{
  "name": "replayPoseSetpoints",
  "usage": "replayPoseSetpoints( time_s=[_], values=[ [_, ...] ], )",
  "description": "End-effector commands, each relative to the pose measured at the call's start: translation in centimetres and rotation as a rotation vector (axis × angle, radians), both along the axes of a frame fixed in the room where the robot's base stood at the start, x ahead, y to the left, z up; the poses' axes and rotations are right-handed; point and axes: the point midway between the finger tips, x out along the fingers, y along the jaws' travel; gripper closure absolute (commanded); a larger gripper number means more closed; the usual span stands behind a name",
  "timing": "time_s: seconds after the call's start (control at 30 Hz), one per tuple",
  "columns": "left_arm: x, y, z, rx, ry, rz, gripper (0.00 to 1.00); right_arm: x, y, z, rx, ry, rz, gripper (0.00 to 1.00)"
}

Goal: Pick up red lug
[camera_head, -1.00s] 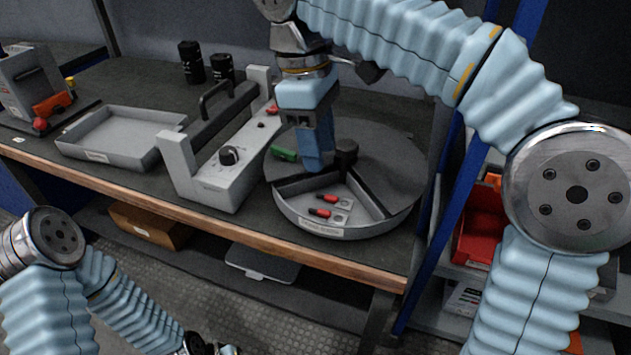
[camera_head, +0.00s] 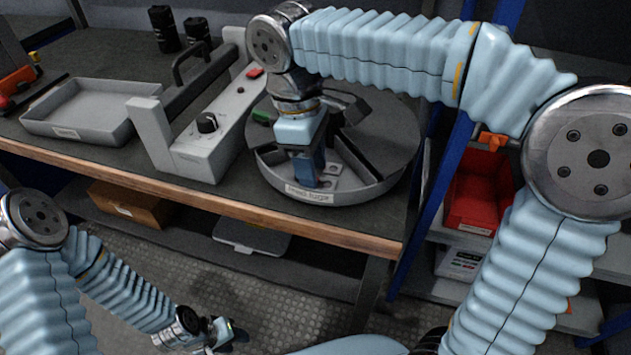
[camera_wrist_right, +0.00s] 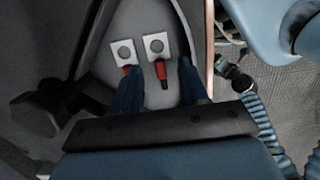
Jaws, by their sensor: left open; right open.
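Two red lugs lie side by side in a compartment of the round grey tray (camera_head: 399,160). In the right wrist view each has a pale flat tab with a round hole and a red sleeve: the left lug (camera_wrist_right: 124,53) and the right lug (camera_wrist_right: 156,46). My right gripper (camera_head: 305,182) is open and points down into this compartment. In the right wrist view, the right lug's sleeve lies between the fingers (camera_wrist_right: 160,84); the left finger partly covers the left lug's sleeve. In the head view the gripper hides most of the lugs. My left gripper (camera_head: 228,332) is open and empty, low in front of the bench.
A grey device with a knob and handle (camera_head: 205,150) stands just left of the round tray. An empty-looking shallow tray (camera_head: 92,129) is further left. A dark hub and dividers rise inside the round tray. A red bin (camera_head: 475,200) is at right.

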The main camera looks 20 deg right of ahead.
Motion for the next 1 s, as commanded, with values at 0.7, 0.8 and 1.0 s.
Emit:
replayPoseSetpoints(
  time_s=[0.7, 0.8, 1.0],
  values=[
    [0.0, 0.01, -0.17, 0.0, 0.0, 0.0, 0.57, -0.11, -0.13, -1.05, 0.0, 0.0, 0.001, 1.0],
    [0.0, 0.01, -0.17, 0.0, 0.0, 0.0, 0.57, -0.11, -0.13, -1.04, 0.0, 0.0, 0.001, 1.0],
    [0.0, 0.0, -0.04, 0.0, 0.0, 0.0, 0.57, -0.08, -0.11, -0.62, 0.0, -0.001, 0.001, 1.0]
  ],
)
